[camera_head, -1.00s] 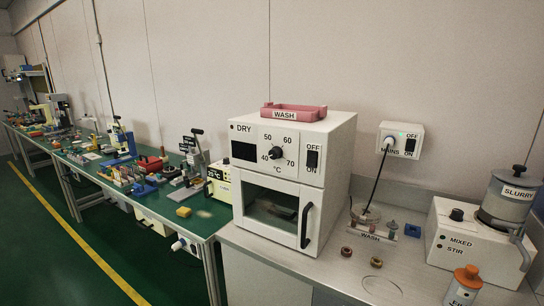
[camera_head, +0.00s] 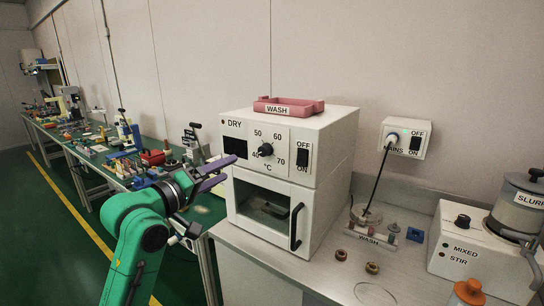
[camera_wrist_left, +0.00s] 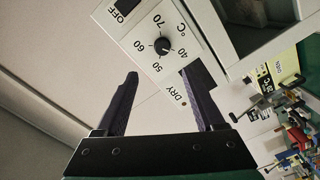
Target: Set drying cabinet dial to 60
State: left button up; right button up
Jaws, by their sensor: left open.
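The white drying cabinet (camera_head: 333,165) stands at the left end of the steel bench. Its black dial (camera_head: 265,149) sits on the upper front panel among the marks 40, 50, 60 and 70. The dial also shows in the left wrist view (camera_wrist_left: 163,46), ahead of the fingers; its pointer is too small to read surely. My left gripper (camera_head: 231,168) is open and empty, left of the dial and apart from it, near the cabinet's left front edge. Its two dark fingers (camera_wrist_left: 162,74) show spread in the wrist view. My right gripper is not in view.
A pink WASH tray (camera_head: 290,106) lies on the cabinet. The OFF/ON switch (camera_head: 303,153) is right of the dial, and the door handle (camera_head: 296,227) below. A mains box (camera_head: 404,138) and stirrer (camera_head: 470,245) are farther right. A cluttered green bench (camera_head: 110,155) runs left.

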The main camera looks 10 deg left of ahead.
aim_at(261, 152)
pick_arm(q)
jog(key=p+x, duration=0.1)
jog(key=x, duration=0.3)
jog(key=p+x, duration=0.1)
jog(key=x, duration=0.4)
jog(key=p+x, duration=0.2)
jog(key=x, duration=0.2)
jog(key=shift+w+a, duration=0.15)
jog(key=shift+w, duration=0.35)
jog(key=shift+w+f, duration=0.1)
jog(key=shift+w, duration=0.1)
grip_shut()
